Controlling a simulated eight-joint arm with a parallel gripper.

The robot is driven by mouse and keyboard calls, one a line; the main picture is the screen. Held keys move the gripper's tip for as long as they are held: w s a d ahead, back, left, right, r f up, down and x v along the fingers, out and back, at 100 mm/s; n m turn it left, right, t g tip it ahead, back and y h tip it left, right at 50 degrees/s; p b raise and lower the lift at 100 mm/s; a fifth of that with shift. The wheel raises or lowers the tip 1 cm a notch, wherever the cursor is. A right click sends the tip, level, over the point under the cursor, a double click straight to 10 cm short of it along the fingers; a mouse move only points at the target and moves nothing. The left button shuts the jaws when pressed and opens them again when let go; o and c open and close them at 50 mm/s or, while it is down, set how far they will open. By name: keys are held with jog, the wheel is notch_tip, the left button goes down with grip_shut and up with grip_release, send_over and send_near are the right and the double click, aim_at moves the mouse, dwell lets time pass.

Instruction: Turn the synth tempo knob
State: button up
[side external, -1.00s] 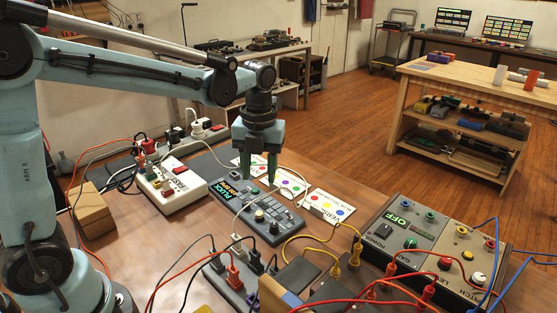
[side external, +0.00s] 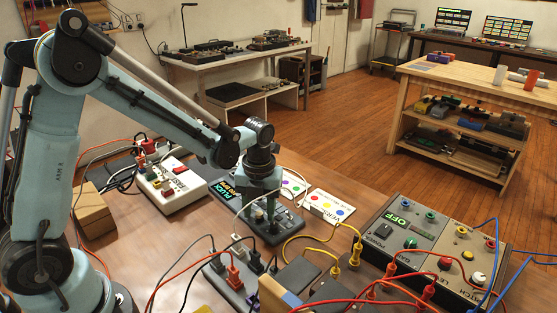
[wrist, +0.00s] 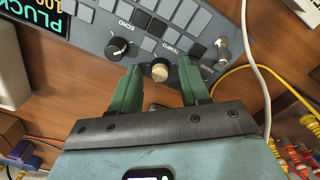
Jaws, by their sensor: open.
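The synth (side external: 222,187) is a dark grey slab on the brown bench, with a lit screen reading PLUCK and BPM. In the wrist view the synth (wrist: 95,22) crosses the top of the picture. Its tempo knob (wrist: 160,71) is cream-coloured, beside the printed word TEMPO. My gripper (wrist: 154,68) is open, its two green fingers apart on either side of the tempo knob, with visible gaps. In the side view my gripper (side external: 260,216) points down over the synth's near right part and hides the tempo knob there, at least in part. Contact cannot be told.
A black echo knob (wrist: 119,49) sits just left of the left finger, and a metal knob or jack is at the synth's right end. A white box (side external: 172,183), a grey OFF-marked box (side external: 440,240) and colour cards (side external: 328,205) lie around. Several cables loop close by.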

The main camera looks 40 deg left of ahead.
grip_shut()
jog(key=shift+n, duration=0.4)
jog(key=n, duration=0.4)
jog(key=shift+n, duration=0.4)
jog(key=n, duration=1.3)
jog(key=shift+n+h, duration=0.3)
jog(key=n, duration=0.6)
jog(key=shift+n, duration=0.3)
